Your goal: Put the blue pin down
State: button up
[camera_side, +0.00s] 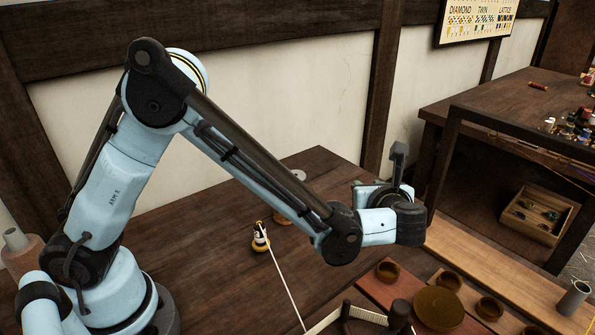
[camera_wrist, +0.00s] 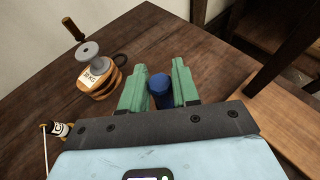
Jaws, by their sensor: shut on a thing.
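In the wrist view the blue pin (camera_wrist: 160,91) stands between the two green fingers of my gripper (camera_wrist: 159,84), which are shut on it. Its rounded top faces the camera and its lower end is hidden. The dark wooden table (camera_wrist: 150,30) lies beyond it; I cannot tell whether the pin touches it. In the side view my wrist hides the pin and the fingertips.
Wooden cups (camera_side: 388,272) sit at the front. A crate (camera_side: 540,212) lies right.

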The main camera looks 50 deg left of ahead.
jog(key=shift+f, duration=2)
jog(key=shift+f, duration=0.15)
jog(key=o, duration=1)
jog(key=shift+o, duration=0.2)
